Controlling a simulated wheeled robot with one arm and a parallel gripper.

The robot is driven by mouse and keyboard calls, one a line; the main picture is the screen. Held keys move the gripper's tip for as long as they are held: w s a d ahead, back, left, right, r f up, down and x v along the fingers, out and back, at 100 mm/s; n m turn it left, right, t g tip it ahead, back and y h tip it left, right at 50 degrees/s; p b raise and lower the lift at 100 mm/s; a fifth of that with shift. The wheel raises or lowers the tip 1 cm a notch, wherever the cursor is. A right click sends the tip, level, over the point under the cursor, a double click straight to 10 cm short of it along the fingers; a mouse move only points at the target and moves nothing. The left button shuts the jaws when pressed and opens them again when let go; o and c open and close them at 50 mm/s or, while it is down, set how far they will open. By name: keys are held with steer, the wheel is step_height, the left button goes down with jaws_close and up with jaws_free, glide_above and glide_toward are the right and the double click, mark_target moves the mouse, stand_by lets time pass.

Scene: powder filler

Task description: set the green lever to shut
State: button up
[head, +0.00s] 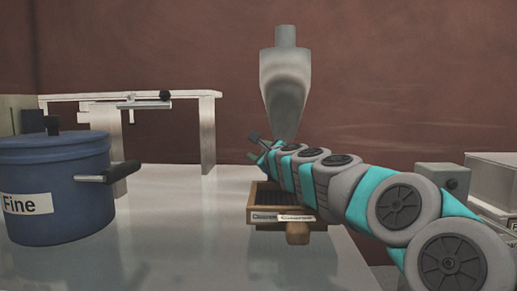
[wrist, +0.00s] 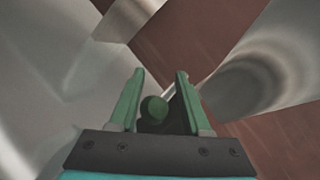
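The green lever shows in the wrist view as a round green knob (wrist: 153,108) between the fingers of my gripper (wrist: 157,88). The two fingers stand apart, with a visible gap on each side of the knob. I cannot tell how deep the knob sits between them. In the head view my gripper (head: 257,143) is small and dark, just below and left of the grey hopper's (head: 284,82) lower end. The lever cannot be made out there; my arm covers that area. The lever's setting cannot be read.
A wooden tray (head: 262,229) with a label stands below my arm. A blue pot (head: 58,175) labelled "Fine" stands at the left. A pale bench-like frame (head: 207,135) with a black-knobbed slide is behind. A grey box (head: 443,180) is at the right.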

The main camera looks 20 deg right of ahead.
steer(key=shift+o, duration=1.4)
steer(key=shift+d+r, duration=0.15)
steer(key=s, duration=0.8)
